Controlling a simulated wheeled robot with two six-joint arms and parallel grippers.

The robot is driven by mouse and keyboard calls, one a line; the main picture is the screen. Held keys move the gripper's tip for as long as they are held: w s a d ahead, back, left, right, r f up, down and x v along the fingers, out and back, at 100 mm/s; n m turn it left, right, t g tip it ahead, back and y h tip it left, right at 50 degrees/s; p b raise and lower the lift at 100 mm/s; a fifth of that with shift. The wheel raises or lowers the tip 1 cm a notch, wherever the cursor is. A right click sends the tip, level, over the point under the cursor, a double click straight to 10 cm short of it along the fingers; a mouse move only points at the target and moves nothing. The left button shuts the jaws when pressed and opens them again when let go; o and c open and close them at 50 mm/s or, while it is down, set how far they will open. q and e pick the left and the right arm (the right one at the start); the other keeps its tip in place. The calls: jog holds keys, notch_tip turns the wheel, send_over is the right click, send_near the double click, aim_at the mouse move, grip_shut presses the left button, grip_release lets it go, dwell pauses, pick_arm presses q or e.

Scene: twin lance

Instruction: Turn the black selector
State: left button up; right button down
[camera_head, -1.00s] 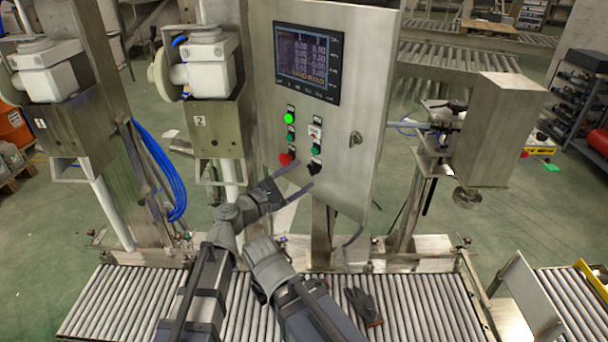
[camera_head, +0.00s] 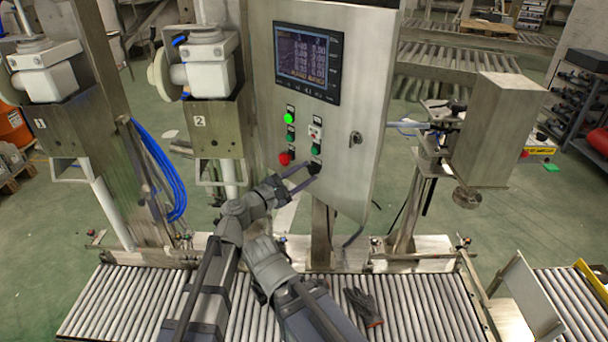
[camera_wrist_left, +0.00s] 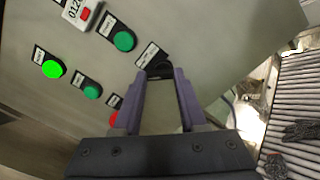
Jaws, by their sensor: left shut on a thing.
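The black selector (camera_head: 314,168) is at the lower right of the button group on the steel control panel (camera_head: 345,195). In the left wrist view the selector (camera_wrist_left: 160,69) sits between the fingertips, partly hidden by them. My left gripper (camera_head: 307,175) reaches up to the panel from below left, its fingers shut on the selector from both sides. The gripper also fills the lower middle of the left wrist view (camera_wrist_left: 160,80). The exact angle of the selector is hard to tell. My right gripper is not in view.
A red button (camera_head: 284,158) lies just left of the selector, and a green button (camera_head: 315,149) is just above it. A lit green lamp (camera_head: 289,118) and a screen (camera_head: 307,64) are higher up. A roller conveyor (camera_head: 420,305) with a dark glove (camera_head: 363,306) runs below.

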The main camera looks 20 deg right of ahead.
pick_arm(q)
grip_shut()
jog(key=shift+m, duration=0.3)
jog(key=m, duration=0.3)
jog(key=shift+m, duration=0.3)
jog(key=shift+s+d+m, duration=0.1)
jog(key=shift+s+m, duration=0.05)
jog(key=shift+m, duration=2.05)
jog(key=o, duration=0.9)
grip_release()
jog(key=shift+c, duration=0.2)
